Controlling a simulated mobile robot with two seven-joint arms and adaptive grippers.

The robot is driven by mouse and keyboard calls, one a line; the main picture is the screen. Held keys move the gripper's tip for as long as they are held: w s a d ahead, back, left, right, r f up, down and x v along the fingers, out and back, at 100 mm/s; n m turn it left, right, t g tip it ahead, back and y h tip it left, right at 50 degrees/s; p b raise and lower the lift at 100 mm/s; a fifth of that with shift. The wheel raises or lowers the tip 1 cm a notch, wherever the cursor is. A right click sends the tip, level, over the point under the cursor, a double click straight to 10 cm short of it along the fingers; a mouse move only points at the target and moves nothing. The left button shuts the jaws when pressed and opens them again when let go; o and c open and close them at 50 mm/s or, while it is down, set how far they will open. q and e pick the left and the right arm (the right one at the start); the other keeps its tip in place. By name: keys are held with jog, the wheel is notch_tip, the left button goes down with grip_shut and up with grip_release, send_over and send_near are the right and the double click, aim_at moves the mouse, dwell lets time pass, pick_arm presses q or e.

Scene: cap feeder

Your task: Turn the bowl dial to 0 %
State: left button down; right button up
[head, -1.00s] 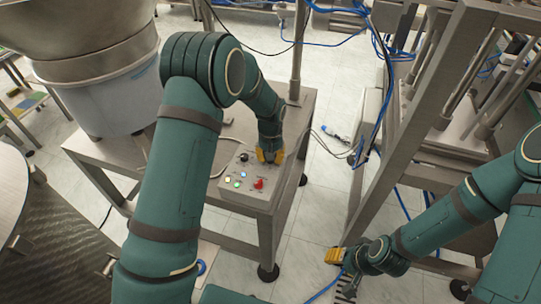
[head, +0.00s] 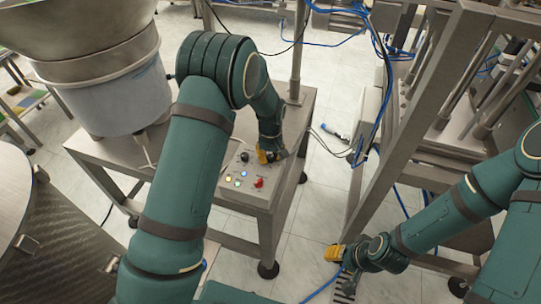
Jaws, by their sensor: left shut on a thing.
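The control box (head: 234,196) sits at the front right corner of the metal table. Its top carries a black knob (head: 245,157), a red switch (head: 259,183) and several small lit buttons. My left gripper (head: 267,157), with yellow fingertips, points down at the back right of this panel, just right of the black knob. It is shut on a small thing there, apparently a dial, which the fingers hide. The dial's scale and reading cannot be made out. My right gripper (head: 334,253), also yellow-tipped, is low at the right, away from the box; its opening is unclear.
A large feeder bowl on a pale drum (head: 108,100) stands on the metal table (head: 110,150) at left. A metal frame (head: 410,100) with posts and blue cables stands at right. Pale floor lies between table and frame.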

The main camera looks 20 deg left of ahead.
aim_at(271, 157)
pick_arm(q)
jog(key=shift+s, duration=0.1)
jog(key=c, duration=0.7)
grip_release()
jog(key=shift+c, duration=0.2)
notch_tip(271, 157, up, 12)
